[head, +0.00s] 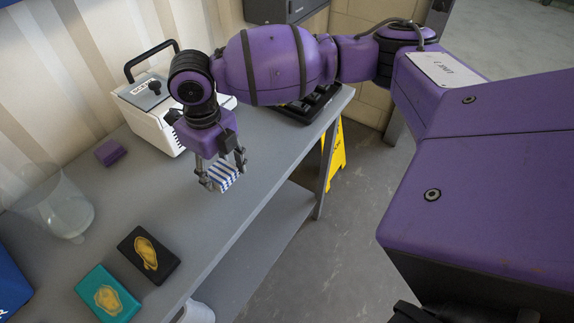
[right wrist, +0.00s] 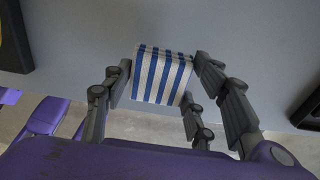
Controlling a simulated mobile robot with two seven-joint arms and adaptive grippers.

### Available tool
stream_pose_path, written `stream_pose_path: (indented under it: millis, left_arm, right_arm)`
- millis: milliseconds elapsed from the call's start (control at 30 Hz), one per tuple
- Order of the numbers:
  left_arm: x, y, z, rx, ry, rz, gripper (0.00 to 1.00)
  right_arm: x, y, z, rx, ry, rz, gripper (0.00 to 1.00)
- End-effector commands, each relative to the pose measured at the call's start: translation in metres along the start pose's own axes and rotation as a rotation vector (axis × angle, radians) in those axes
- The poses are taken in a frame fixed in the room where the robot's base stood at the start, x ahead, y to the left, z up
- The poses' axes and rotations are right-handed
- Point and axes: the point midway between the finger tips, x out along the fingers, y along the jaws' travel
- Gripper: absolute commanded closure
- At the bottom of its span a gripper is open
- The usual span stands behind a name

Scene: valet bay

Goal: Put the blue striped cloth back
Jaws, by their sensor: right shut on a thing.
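The blue striped cloth (head: 223,175) is a small folded block with blue and white stripes. In the right wrist view the cloth (right wrist: 162,76) sits between the fingertips of the right gripper (right wrist: 163,80). I cannot tell whether the cloth touches the table or hangs just above it. My left gripper is not in view.
On the table (head: 190,225) stand a white box with a black handle (head: 150,107), a purple block (head: 110,152), a clear container (head: 65,210), a black pad (head: 148,256) and a teal pad (head: 107,295). A black tray (head: 310,103) lies behind my arm. A yellow sign (head: 336,155) stands on the floor.

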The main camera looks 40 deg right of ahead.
Motion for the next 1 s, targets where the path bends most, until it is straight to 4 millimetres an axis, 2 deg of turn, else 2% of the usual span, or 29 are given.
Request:
stream_pose_path:
  millis: [33, 167, 567, 600, 700, 1000]
  left_arm:
    - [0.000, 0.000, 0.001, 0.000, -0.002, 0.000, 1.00]
    - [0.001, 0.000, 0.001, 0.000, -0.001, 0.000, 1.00]
    - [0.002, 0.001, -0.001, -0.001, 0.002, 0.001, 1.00]
    - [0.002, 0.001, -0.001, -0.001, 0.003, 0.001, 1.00]
    - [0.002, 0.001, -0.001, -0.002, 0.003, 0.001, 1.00]
    - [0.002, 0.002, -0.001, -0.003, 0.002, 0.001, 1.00]
  right_arm:
    - [0.012, 0.001, -0.003, 0.000, 0.009, 0.003, 0.72]
    - [0.028, 0.002, -0.003, 0.000, 0.005, 0.002, 0.72]
    - [0.032, 0.002, -0.002, -0.001, 0.004, 0.002, 0.72]
    - [0.032, 0.002, -0.002, -0.001, 0.003, 0.002, 0.42]
    - [0.031, 0.002, -0.002, -0.001, 0.003, 0.002, 0.29]
    - [0.030, 0.002, -0.002, -0.001, 0.002, 0.001, 0.29]
